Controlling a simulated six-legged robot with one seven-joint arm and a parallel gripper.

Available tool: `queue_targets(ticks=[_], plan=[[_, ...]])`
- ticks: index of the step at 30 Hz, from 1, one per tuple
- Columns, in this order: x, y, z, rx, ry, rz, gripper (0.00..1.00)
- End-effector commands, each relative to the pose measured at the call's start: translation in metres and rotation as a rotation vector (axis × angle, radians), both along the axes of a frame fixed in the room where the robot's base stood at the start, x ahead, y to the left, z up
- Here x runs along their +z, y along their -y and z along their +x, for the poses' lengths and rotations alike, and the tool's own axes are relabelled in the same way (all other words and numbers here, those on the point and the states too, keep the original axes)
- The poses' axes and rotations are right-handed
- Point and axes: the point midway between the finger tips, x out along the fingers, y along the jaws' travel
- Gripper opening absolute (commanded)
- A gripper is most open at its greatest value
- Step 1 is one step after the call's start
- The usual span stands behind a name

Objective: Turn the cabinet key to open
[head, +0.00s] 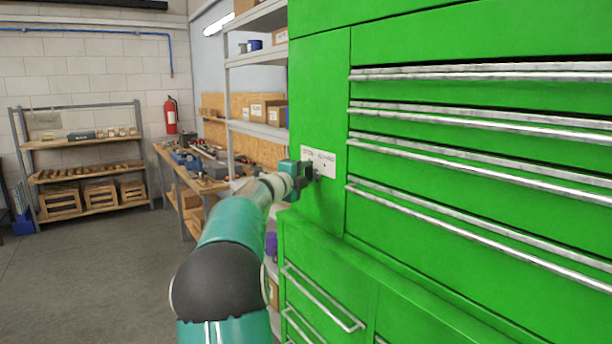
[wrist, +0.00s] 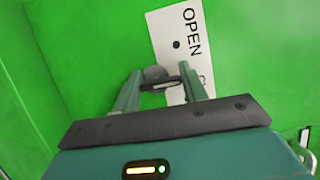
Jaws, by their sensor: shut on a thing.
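The green cabinet (head: 450,40) fills the right side of the head view. A white label plate (head: 322,160) is on its front panel. In the wrist view the label (wrist: 177,22) shows the word OPEN beside a dark dot, with other lettering partly hidden. My gripper (head: 308,172) is at the plate, and in the wrist view (wrist: 160,84) its two fingers point at the panel. They are shut on the grey key (wrist: 155,73), which sits between the fingertips at the label's edge. The gripper hides part of the key and label.
Drawers with long metal handles (head: 480,118) lie right of the label. The cabinet's lower part juts out below (head: 370,270). Metal shelves (head: 258,55) and a cluttered workbench (head: 200,175) stand to the left. The floor at left (head: 90,280) is clear.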

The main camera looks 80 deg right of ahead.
Motion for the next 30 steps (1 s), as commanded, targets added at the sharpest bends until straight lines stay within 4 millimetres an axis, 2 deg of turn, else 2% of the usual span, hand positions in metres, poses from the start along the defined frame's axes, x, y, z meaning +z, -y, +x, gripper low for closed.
queue_targets(ticks=[18, 30], plan=[[-0.0020, 0.0041, 0.0047, 0.001, -0.423, 0.375, 0.20], [-0.0039, 0.0049, 0.0062, 0.002, -0.596, 0.525, 0.20]])
